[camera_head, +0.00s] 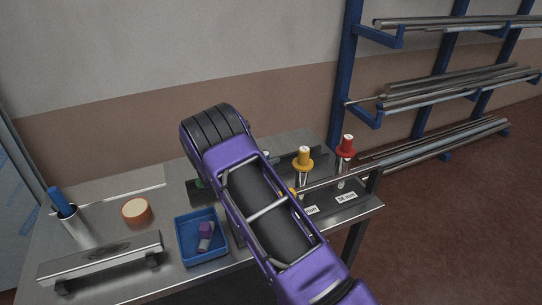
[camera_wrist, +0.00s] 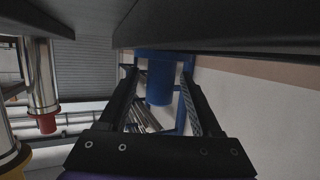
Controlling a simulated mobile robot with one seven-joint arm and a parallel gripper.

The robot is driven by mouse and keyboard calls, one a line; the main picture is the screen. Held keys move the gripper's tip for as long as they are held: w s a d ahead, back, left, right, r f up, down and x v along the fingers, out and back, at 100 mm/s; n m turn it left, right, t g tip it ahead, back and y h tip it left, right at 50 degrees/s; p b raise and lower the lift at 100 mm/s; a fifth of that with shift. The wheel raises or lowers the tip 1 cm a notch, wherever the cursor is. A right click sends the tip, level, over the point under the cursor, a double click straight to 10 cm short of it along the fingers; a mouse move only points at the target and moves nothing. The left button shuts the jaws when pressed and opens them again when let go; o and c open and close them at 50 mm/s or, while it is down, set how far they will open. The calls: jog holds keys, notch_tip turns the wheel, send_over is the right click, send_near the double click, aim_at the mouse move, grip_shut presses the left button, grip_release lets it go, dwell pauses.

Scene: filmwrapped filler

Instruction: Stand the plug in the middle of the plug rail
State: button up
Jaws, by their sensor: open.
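The dark plug rail (camera_head: 322,210) with white labels runs along the right part of the bench. A yellow-capped steel piece (camera_head: 303,158) and a red-capped one (camera_head: 346,148) stand upright there. The wrist view is upside down and shows the yellow cap (camera_wrist: 14,164) and red cap (camera_wrist: 44,123) at left. My gripper (camera_wrist: 158,72) is open. A blue, flanged, knob-like piece (camera_wrist: 159,92), perhaps the plug, shows between its fingers with gaps at both sides; I cannot tell its distance. My purple arm hides the gripper and part of the rail in the head view.
A blue tray (camera_head: 182,252) holding a purple and grey piece stands left of my arm. Farther left are an orange-brown round piece (camera_head: 136,210), a steel cup (camera_head: 76,229) with a blue handle, and a long metal bar (camera_head: 100,258). A blue rack (camera_head: 345,75) with metal bars stands behind.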

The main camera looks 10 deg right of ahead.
jog(key=v, duration=0.9)
jog(key=shift+s+a+r+p, duration=0.1)
jog(key=shift+s+a+p, duration=0.1)
jog(key=shift+p, duration=0.2)
jog(key=shift+w, duration=0.1)
